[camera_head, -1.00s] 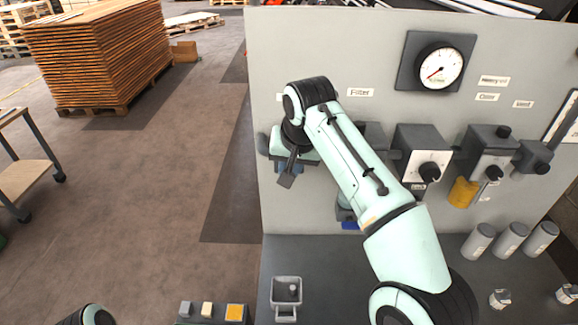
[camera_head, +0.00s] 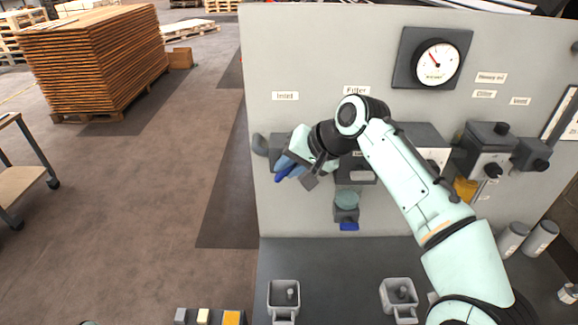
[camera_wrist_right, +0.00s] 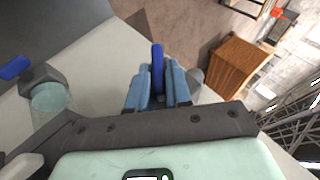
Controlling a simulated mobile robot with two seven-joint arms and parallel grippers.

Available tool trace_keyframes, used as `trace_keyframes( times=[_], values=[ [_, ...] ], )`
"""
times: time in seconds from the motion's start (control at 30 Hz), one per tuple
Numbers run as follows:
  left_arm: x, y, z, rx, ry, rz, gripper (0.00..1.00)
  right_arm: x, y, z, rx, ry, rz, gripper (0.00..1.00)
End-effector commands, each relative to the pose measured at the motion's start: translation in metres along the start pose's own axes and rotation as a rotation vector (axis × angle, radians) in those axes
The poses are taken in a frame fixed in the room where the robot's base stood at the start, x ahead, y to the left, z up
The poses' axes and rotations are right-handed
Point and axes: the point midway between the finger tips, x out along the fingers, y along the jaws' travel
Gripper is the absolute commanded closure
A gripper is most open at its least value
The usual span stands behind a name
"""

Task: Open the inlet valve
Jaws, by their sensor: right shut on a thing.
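The inlet valve (camera_head: 278,146) is a grey body on the panel under the "Inlet" label (camera_head: 285,96), partly hidden by my right gripper (camera_head: 289,168). Its dark blue lever (camera_head: 283,175) slants down to the left in the head view. In the right wrist view the lever (camera_wrist_right: 157,66) stands between the two lighter blue fingers of my right gripper (camera_wrist_right: 157,88), which is shut on it. The round gauge (camera_head: 437,63) at upper right has its red needle pointing up and left. My left gripper is out of view.
The filter bowl (camera_head: 346,199) with a blue drain lever (camera_head: 349,227) hangs right of the inlet valve. Grey holders (camera_head: 284,293) and cylinders (camera_head: 541,238) stand on the bench (camera_head: 330,262). Open floor lies left of the panel (camera_head: 300,35).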

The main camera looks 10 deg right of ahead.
Motion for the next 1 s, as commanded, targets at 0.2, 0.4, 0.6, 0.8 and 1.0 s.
trace_keyframes(
  times=[0.2, 0.4, 0.6, 0.8, 1.0],
  values=[
    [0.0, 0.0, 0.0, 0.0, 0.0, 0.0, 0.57, -0.001, -0.001, 0.0, 0.0, 0.002, -0.001, 1.0],
    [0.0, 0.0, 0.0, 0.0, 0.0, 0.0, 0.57, -0.001, -0.001, 0.0, 0.0, 0.001, -0.001, 0.6],
    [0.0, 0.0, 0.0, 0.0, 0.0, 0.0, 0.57, -0.001, 0.0, 0.0, 0.0, 0.0, 0.0, 0.6],
    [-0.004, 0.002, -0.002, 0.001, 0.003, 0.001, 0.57, -0.019, -0.001, -0.001, 0.0, 0.004, -0.002, 0.6],
    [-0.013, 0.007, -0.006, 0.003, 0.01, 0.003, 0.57, -0.064, -0.002, -0.002, 0.0, 0.006, -0.004, 0.6]
  ],
)
